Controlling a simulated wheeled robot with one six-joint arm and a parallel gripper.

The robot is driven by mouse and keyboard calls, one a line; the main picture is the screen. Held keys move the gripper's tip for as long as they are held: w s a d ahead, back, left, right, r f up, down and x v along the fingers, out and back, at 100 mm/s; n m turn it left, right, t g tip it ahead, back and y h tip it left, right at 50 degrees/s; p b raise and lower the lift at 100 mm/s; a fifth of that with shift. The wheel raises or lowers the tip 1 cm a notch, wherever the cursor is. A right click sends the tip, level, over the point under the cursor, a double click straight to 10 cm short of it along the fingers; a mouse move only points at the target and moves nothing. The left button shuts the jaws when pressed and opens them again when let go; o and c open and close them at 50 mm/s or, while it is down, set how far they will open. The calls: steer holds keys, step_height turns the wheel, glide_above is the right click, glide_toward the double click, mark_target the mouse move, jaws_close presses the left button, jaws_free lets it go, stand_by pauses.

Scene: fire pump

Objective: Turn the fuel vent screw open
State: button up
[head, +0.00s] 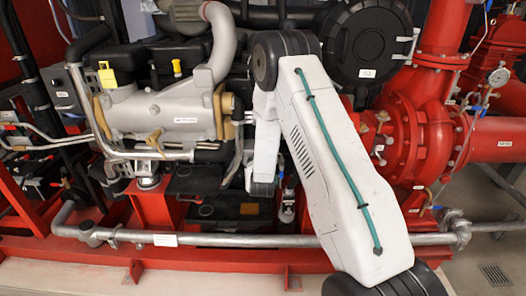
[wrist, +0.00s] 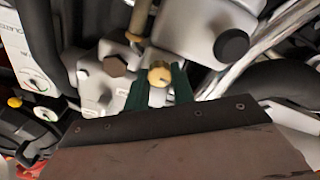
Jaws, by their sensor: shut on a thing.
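The fuel vent screw, a small round brass-coloured knob (wrist: 159,75), sits on a grey metal housing (wrist: 97,84) in the wrist view. My gripper (wrist: 160,88) has its two green fingers on either side of the knob and is shut on it. The knob's top face shows between the fingertips; its lower part is hidden. In the head view my own white arm hides the gripper and the screw from sight.
A dark hex bolt (wrist: 115,67) is just left of the knob, and a black cap (wrist: 231,46) is to the right. Pipes and hoses crowd around. In the head view, a grey pipe (head: 210,239) runs across the front of the red frame.

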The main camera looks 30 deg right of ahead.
steer(key=shift+f+n, duration=0.1)
steer(key=shift+n, duration=3.9)
steer(key=o, duration=1)
steer(key=v, duration=0.7)
steer(key=shift+s+a, duration=0.3)
